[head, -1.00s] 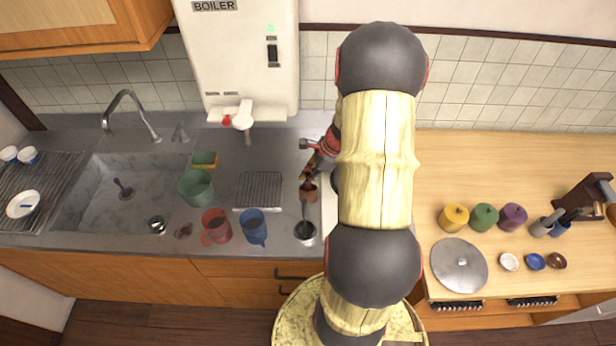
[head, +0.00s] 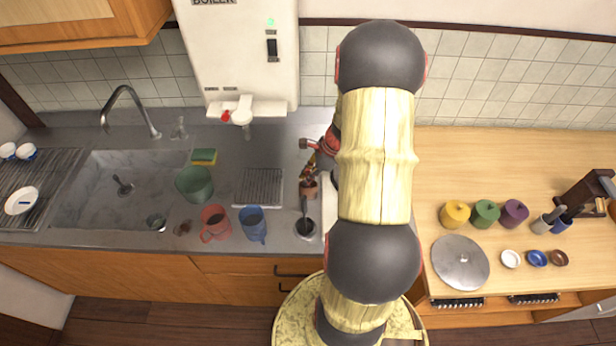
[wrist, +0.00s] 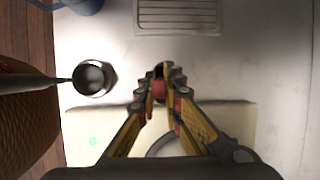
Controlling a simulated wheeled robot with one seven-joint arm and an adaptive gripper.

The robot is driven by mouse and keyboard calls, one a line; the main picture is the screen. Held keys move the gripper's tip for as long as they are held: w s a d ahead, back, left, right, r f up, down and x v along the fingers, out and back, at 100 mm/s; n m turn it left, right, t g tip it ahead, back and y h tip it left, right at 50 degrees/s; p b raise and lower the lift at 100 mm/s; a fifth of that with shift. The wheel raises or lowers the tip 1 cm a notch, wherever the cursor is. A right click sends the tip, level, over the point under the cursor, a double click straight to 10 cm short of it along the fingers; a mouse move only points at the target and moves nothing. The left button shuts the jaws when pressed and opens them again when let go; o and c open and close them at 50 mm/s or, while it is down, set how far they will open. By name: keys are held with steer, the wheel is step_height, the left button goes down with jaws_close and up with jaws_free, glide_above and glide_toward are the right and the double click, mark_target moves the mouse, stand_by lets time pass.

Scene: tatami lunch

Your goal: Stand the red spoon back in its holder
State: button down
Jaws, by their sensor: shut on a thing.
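My gripper (wrist: 160,78) is shut in the wrist view, with a small red piece, seemingly the red spoon (wrist: 158,90), between its fingertips. Most of the spoon is hidden by the fingers. In the head view my gripper (head: 309,178) is partly behind my arm, above a reddish-brown part (head: 308,190). A round metal cup (wrist: 110,75), seemingly the holder, stands to the left of the fingertips in the wrist view. The cup also shows near the counter's front edge in the head view (head: 304,236). A grey shaft (wrist: 35,82) runs to its mouth from the left.
A blue mug (head: 252,228), a red mug (head: 214,226) and a green pot (head: 194,188) stand left of the cup. A drain grate (head: 260,187) lies behind the mugs. The sink (head: 95,200) is farther left.

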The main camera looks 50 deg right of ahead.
steer(key=c, duration=1.8)
jaws_free()
steer(key=shift+c, duration=0.2)
steer(key=shift+o, duration=0.8)
steer(key=o, duration=0.4)
steer(key=shift+r, duration=0.1)
steer(key=shift+r+p, duration=3.15)
steer(key=shift+r, duration=0.3)
